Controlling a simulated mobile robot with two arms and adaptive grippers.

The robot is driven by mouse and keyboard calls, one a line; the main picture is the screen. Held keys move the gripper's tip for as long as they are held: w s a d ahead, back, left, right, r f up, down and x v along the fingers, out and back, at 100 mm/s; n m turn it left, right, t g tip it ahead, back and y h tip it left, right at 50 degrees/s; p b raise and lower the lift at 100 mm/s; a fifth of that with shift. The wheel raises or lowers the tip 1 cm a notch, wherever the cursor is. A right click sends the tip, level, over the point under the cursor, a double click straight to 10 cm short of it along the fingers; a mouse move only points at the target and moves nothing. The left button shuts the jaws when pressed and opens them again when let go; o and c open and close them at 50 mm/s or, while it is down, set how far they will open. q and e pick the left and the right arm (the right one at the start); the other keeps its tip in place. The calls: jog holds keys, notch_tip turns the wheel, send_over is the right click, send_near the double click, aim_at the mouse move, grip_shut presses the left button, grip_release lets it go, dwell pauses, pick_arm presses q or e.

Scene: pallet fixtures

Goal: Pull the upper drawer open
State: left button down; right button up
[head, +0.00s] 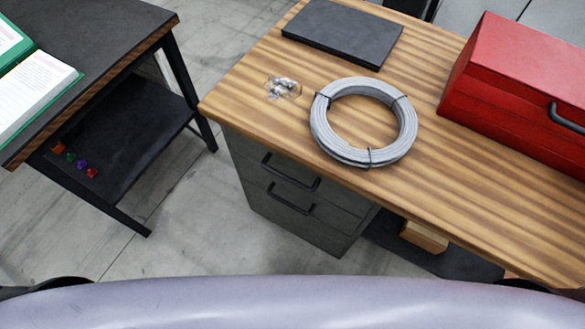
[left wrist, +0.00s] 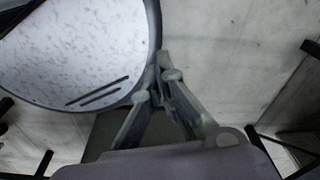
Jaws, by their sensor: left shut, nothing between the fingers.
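A dark grey drawer unit stands under the wooden workbench in the head view. Its upper drawer (head: 335,197) has a black bar handle (head: 290,172) and looks closed. Below it is a lower drawer (head: 325,228) with a similar handle (head: 290,200), also closed. My left gripper (left wrist: 165,65) shows only in the left wrist view, over the grey floor. Its fingers meet at the tips and hold nothing. The drawers cannot be made out in that view, and neither gripper shows in the head view.
The workbench (head: 470,200) carries a grey cable coil (head: 325,140), a small clear bag (head: 283,88), a dark flat plate (head: 342,35) and a red toolbox (head: 500,85). A dark table (head: 95,40) stands at left. The floor (head: 190,220) before the drawers is clear.

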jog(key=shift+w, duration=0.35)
